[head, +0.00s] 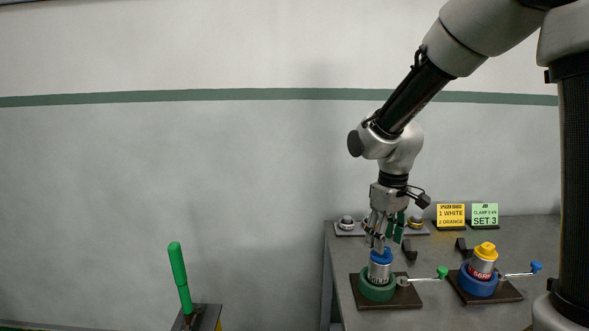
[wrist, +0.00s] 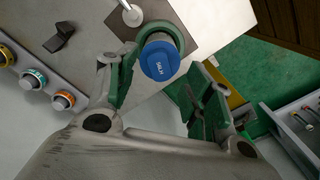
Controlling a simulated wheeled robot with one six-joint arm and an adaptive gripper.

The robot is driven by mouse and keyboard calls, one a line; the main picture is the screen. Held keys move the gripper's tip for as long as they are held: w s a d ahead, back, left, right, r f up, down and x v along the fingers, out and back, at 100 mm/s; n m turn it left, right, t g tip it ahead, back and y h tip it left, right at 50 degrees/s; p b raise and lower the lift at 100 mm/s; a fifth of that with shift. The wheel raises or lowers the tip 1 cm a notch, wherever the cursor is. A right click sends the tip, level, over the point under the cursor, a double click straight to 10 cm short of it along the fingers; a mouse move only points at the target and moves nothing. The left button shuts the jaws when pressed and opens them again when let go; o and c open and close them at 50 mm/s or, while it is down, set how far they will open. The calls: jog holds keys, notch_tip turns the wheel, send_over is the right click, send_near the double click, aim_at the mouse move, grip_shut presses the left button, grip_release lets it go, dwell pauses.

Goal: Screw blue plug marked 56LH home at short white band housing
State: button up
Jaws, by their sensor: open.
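The blue plug (head: 381,256) sits on top of a short grey cylinder (head: 379,271) held in a green ring vise (head: 377,291) on the bench. Its top shows the marking 56LH in the wrist view (wrist: 160,61). My gripper (head: 376,241) is open and points down just above the plug. In the wrist view, its green-padded fingers (wrist: 157,82) are spread to either side of the plug, which appears slightly beyond the tips. I cannot tell whether they touch it. I cannot make out a white band on any housing.
A yellow plug (head: 486,250) stands in a blue ring vise (head: 478,284) to the right. Banded round fittings (wrist: 33,78) line the bench's back edge. Signs reading "1 WHITE 2 ORANGE" (head: 451,214) and "SET 3" (head: 484,214) stand behind. Vise handles stick out rightward. A green handle (head: 178,276) stands far left.

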aim_at(381, 257)
jog(key=m, duration=0.3)
jog(key=shift+m, duration=0.4)
jog(key=m, duration=0.5)
jog(key=shift+f, duration=0.1)
jog(key=shift+f, duration=1.05)
